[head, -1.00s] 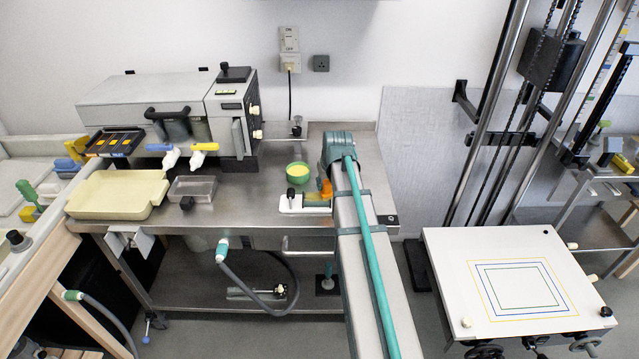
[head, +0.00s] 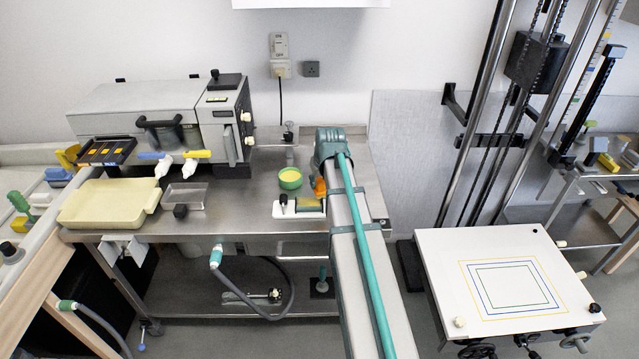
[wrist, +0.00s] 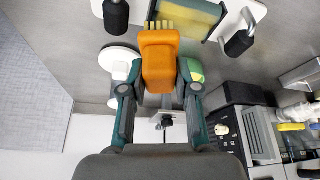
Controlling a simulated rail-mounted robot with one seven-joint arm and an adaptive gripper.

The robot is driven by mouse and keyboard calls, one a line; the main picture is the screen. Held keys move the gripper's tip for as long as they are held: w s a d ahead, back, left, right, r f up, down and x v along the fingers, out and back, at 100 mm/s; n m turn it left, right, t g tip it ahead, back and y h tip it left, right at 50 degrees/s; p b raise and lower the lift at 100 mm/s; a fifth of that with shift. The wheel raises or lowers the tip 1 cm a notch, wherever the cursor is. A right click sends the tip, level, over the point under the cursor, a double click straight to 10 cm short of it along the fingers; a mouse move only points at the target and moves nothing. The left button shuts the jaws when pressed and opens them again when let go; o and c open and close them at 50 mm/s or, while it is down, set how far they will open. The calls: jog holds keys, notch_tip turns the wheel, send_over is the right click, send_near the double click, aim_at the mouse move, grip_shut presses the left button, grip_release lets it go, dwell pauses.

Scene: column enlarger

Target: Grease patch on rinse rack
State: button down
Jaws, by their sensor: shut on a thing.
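An orange brush (wrist: 160,62) with pale yellow bristles (wrist: 165,22) is clamped between the fingers of my gripper (wrist: 160,80). In the head view the orange brush (head: 320,187) shows just left of my arm, which hides most of my gripper. A white rack (head: 284,210) with a black knob lies on the steel bench and bears a yellow-green patch (head: 311,206). In the wrist view the patch (wrist: 192,14) is beyond the bristles; I cannot tell whether they touch. A green bowl (head: 290,183) with yellow contents stands behind the rack; my right finger partly hides it in the wrist view (wrist: 196,72).
A cream tray (head: 105,205) and a clear dish (head: 187,195) with a black block stand left on the bench. A grey machine (head: 150,108) stands behind them. A white board (head: 510,275) and metal columns are at the right. Bare bench lies left of the bowl.

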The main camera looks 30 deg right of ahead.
aim_at(319, 179)
jog(key=shift+r+p, duration=1)
jog(key=shift+r, duration=0.95)
jog(key=c, duration=1.6)
grip_release()
grip_shut()
jog(key=shift+s+f, duration=0.15)
jog(key=shift+s, duration=0.15)
jog(key=s+a+n+b, duration=0.1)
jog(key=s+a+b, duration=0.2)
jog(key=a, duration=2.1)
jog(key=b, duration=0.2)
jog(key=shift+f+n+y+b, duration=0.15)
jog(key=shift+n+y+b, duration=0.15)
jog(key=shift+n+b, duration=0.1)
